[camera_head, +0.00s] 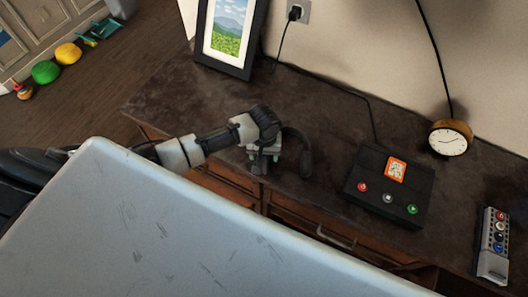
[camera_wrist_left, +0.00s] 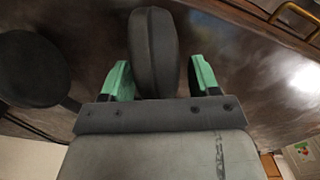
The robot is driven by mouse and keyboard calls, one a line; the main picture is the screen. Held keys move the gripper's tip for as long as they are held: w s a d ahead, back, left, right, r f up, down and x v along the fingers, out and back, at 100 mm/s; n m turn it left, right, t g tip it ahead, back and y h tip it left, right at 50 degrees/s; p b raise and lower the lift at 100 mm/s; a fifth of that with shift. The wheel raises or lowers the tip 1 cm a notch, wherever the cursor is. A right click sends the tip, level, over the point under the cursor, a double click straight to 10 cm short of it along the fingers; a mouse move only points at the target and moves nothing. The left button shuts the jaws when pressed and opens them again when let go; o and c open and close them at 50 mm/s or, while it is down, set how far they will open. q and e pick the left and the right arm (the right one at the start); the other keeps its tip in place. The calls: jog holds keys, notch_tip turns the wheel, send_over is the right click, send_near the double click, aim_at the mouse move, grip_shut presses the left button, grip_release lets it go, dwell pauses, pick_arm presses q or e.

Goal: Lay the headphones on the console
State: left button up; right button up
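The dark headphones (camera_head: 304,160) are at the front part of the dark wooden cabinet top (camera_head: 330,110); whether they rest on it is unclear. My left gripper (camera_head: 262,162) is at their left side. In the left wrist view one ear cup (camera_wrist_left: 154,50) is between the green fingertips of the left gripper (camera_wrist_left: 160,80), with gaps beside it, so the fingers look open around it. The other round ear cup (camera_wrist_left: 32,68) shows at the left of that view. A black console box (camera_head: 390,185) with an orange label and several buttons lies to the right. My right gripper is not visible.
A picture frame (camera_head: 230,32) stands at the back left, and a round clock (camera_head: 450,138) at the back right. A grey remote (camera_head: 493,245) lies at the far right. Cables run along the wall. Toys (camera_head: 46,71) lie on the floor.

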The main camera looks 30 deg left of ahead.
pick_arm(q)
notch_tip(320, 180, up, 12)
jog(key=shift+r, duration=0.2)
dwell(0.4)
